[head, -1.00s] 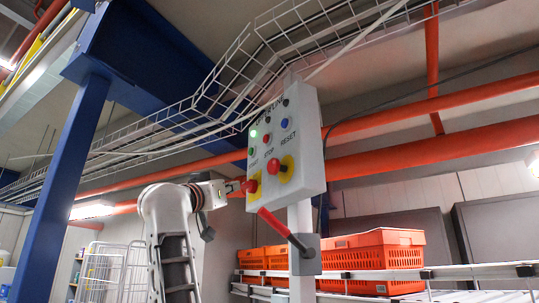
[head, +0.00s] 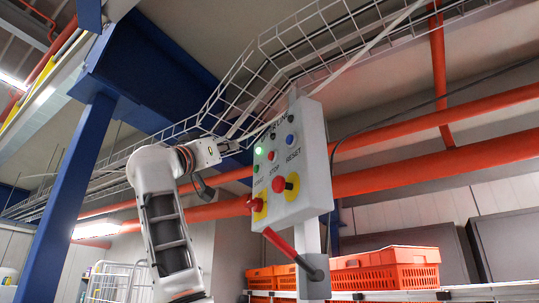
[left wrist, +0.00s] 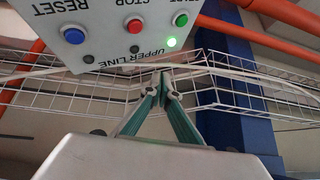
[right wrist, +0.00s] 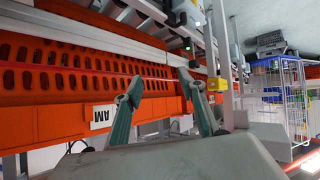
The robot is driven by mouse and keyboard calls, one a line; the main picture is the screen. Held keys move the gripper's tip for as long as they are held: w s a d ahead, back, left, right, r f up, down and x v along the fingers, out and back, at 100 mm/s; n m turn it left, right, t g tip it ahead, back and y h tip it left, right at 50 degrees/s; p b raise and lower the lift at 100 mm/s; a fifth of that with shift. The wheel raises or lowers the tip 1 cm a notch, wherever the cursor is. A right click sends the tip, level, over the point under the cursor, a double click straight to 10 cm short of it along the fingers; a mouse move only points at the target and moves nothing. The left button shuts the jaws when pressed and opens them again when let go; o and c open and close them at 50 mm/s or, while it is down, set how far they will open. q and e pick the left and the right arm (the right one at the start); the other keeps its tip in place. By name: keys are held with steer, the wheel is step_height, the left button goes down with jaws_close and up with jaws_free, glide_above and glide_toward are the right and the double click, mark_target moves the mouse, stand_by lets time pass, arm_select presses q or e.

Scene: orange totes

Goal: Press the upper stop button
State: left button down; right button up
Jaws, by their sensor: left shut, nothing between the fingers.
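A white control box (head: 312,170) on a post carries lamps and buttons. The small red stop button (head: 271,155) sits between a green start button (head: 257,168) and a blue reset button (head: 290,139). The stop button also shows in the left wrist view (left wrist: 135,25), above the "UPPER LINE" label, which reads upside down. My left gripper (left wrist: 166,77) is shut and empty, its tips by the labelled edge, apart from the stop button. In the head view the left gripper (head: 235,147) is left of the box. My right gripper (right wrist: 162,84) is open and empty.
Two large red mushroom buttons (head: 292,183) on yellow plates sit lower on the box. A red lever (head: 280,242) juts out below. A wire cable tray (head: 290,60) runs close above. Orange totes (head: 385,268) stand at right; an orange tote (right wrist: 60,70) lies by my right gripper.

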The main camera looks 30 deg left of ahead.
mark_target(272, 156)
arm_select(q)
steer(key=w+d+p, duration=0.3)
steer(key=w+d, duration=0.1)
steer(key=w, duration=0.2)
steer(key=shift+w+d, duration=0.25)
steer(key=shift+w, duration=0.05)
arm_select(e)
steer(key=shift+s+d+r+h, duration=0.2)
steer(key=shift+s+d, duration=0.1)
steer(key=shift+d, duration=0.25)
steer(key=shift+s+d+r+h, duration=0.1)
steer(key=shift+s+d+h, duration=0.15)
steer(key=shift+d, duration=0.25)
steer(key=shift+a, duration=0.1)
arm_select(q)
steer(key=shift+w+d, duration=0.1)
steer(key=shift+w, duration=0.05)
steer(key=shift+w+d, duration=0.15)
steer(key=shift+w, duration=0.05)
